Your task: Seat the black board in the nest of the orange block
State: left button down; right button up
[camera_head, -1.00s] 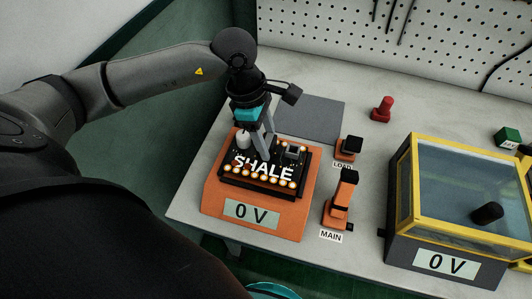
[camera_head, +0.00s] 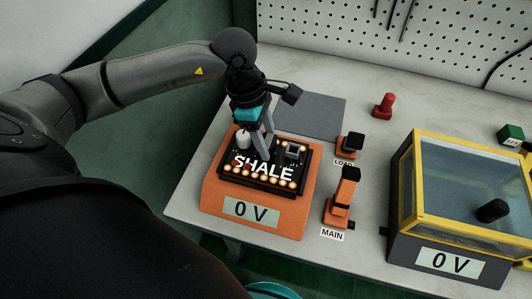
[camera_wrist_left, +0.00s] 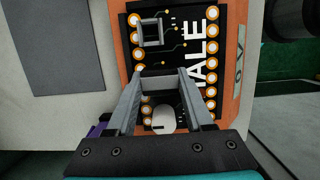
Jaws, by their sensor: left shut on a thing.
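The black board (camera_head: 288,172), printed SHALE with round gold-rimmed pads along its edge, lies over the top of the orange block (camera_head: 213,203). The board (camera_wrist_left: 178,60) and the orange block (camera_wrist_left: 236,40) also show in the left wrist view. My left gripper (camera_head: 267,158) reaches down onto the board's middle and is shut on the board. Its fingers (camera_wrist_left: 165,78) show close over the board in the left wrist view, beside a white round part. The nest is mostly hidden under the board, so I cannot tell if the board lies fully down. My right gripper is not in view.
A grey mat (camera_head: 312,117) lies behind the block. The LOAD switch (camera_head: 350,145) and orange MAIN switch (camera_head: 341,197) stand just right of it. Farther right is a yellow-framed clear-topped box (camera_head: 400,222). A red knob (camera_head: 384,105) stands at the back.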

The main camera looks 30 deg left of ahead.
pick_arm(q)
jog(key=shift+f+b, duration=0.65)
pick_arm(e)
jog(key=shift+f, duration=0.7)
pick_arm(q)
jog(key=shift+c, duration=1)
grip_release()
